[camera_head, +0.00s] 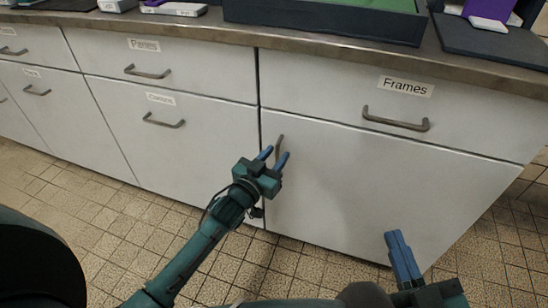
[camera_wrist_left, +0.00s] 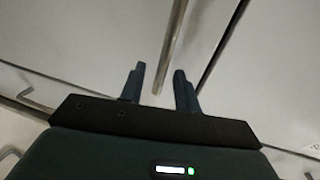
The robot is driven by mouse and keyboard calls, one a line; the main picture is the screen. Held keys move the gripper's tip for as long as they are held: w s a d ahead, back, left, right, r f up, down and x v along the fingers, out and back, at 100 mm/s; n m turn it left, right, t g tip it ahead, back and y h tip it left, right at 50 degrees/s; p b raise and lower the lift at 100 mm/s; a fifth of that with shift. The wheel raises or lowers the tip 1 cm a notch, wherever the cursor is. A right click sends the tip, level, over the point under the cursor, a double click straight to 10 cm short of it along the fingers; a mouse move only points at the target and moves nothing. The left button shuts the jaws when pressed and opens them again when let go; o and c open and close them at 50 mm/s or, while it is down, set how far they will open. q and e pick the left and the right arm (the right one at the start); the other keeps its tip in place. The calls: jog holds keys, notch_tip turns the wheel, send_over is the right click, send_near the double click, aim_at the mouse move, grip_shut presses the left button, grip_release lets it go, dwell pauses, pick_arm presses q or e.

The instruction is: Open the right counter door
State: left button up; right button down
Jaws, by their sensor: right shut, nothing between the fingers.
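The right counter door (camera_head: 370,195) is a flat white panel below the drawer labelled Frames, and it looks closed. Its upright metal handle (camera_head: 280,146) is near its upper left edge. My left gripper (camera_head: 274,157) is open at this handle. In the left wrist view the handle (camera_wrist_left: 171,48) runs down between the two separated fingertips (camera_wrist_left: 158,70), with neither finger clearly touching it. My right gripper (camera_head: 394,237) is shut and empty, low in front of the door's right part.
The Frames drawer (camera_head: 460,120) with its handle (camera_head: 395,120) is above the door. More white drawers and doors (camera_head: 180,135) continue to the left. The worktop (camera_head: 300,43) carries a dark green-lined tray (camera_head: 330,24). The tiled floor (camera_head: 90,215) in front looks clear.

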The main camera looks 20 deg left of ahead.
pick_arm(q)
grip_shut()
jog(key=shift+s, duration=0.1)
dwell(0.5)
